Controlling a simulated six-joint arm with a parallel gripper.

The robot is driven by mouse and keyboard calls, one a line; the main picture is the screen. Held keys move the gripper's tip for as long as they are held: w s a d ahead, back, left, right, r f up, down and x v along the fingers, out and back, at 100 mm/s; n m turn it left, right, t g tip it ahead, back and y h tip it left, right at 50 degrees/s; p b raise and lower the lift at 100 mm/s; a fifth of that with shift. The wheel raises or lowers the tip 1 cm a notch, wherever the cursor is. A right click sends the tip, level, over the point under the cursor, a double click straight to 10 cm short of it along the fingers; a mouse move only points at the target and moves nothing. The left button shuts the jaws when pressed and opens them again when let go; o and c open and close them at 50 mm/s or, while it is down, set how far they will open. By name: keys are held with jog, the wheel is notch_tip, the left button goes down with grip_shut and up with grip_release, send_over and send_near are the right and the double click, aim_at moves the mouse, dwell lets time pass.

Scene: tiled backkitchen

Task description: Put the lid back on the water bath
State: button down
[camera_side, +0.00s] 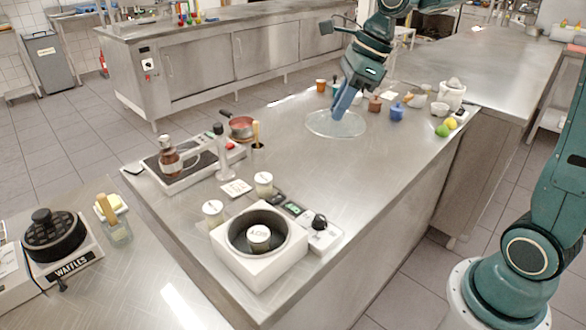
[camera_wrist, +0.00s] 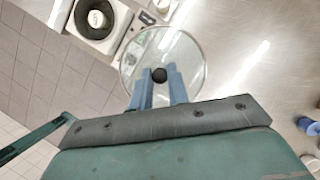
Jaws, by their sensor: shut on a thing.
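The water bath (camera_side: 225,262) is a white box with a round dark-rimmed opening, near the front of the steel table; a small white labelled cup (camera_side: 258,237) stands inside it. It also shows at the upper left of the wrist view (camera_wrist: 117,38). The clear round glass lid (camera_side: 322,126) is farther back on the table, away from the bath. My gripper (camera_side: 343,108) is over the lid, its blue fingers pointing down. In the wrist view, the fingers (camera_wrist: 160,74) are shut on the lid's dark knob (camera_wrist: 159,75). I cannot tell whether the lid touches the table.
Small jars, a blue pot (camera_side: 397,112) and fruit (camera_side: 442,130) are at the right. The table between lid and bath is largely clear.

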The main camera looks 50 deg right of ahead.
jog(key=shift+w+a+f, duration=0.2)
jog(key=shift+a, duration=0.45)
jog(key=a+f+n+g, duration=0.1)
jog(key=a+f+n, duration=0.2)
jog(key=a, duration=0.7)
jog(key=a+f+n+g+y, duration=0.1)
jog(key=a+f+n, duration=0.2)
jog(key=a, duration=0.7)
jog(key=shift+s+f, duration=0.1)
jog(key=shift+f, duration=0.1)
jog(key=shift+f, duration=2.95)
jog(key=shift+f, duration=0.2)
